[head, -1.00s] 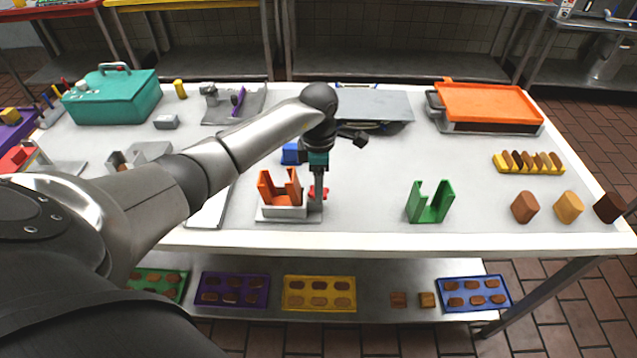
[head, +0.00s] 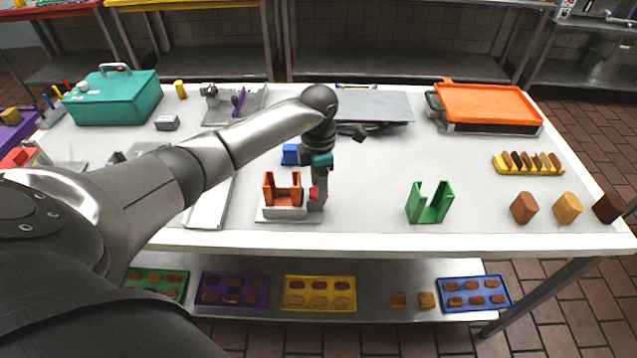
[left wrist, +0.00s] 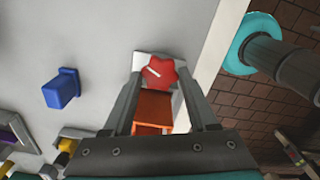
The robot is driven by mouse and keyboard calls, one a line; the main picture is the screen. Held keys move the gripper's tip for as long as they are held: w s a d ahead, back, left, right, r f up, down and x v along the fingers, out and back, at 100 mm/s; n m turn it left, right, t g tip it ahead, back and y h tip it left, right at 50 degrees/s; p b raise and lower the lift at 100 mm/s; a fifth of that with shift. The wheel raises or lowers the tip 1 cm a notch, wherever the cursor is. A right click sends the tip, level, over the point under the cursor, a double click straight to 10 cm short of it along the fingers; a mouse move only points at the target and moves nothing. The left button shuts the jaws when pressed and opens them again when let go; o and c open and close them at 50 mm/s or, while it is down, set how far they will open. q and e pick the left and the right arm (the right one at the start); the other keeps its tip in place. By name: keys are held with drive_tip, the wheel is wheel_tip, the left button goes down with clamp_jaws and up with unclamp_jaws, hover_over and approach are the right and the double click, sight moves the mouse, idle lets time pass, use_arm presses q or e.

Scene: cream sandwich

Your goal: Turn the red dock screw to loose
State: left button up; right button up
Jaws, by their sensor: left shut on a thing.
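The red dock screw (left wrist: 161,74) is a lobed knob with a white mark, seen between my left fingers in the left wrist view. The mark lies on a diagonal. In the head view a bit of red screw (head: 313,192) shows beside the fingers. My left gripper (head: 318,202) points down at the right side of the dock and is shut on the screw. The dock (head: 283,213) is a pale grey base. An orange U-shaped holder (head: 283,192) sits in it and also shows in the left wrist view (left wrist: 152,108). My right gripper is out of view.
A green holder (head: 429,203) stands to the right, with clear table between. A blue block (head: 291,154) stands behind the dock. A grey plate (head: 372,104) and an orange tray (head: 487,103) lie at the back. The table's front edge is close.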

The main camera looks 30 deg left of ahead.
use_arm(q)
drive_tip(key=shift+n+p, duration=0.3)
drive_tip(key=shift+n, duration=1.2)
drive_tip(key=o, duration=1.4)
wheel_tip(320, 180, up, 15)
drive_tip(key=shift+r, duration=0.15)
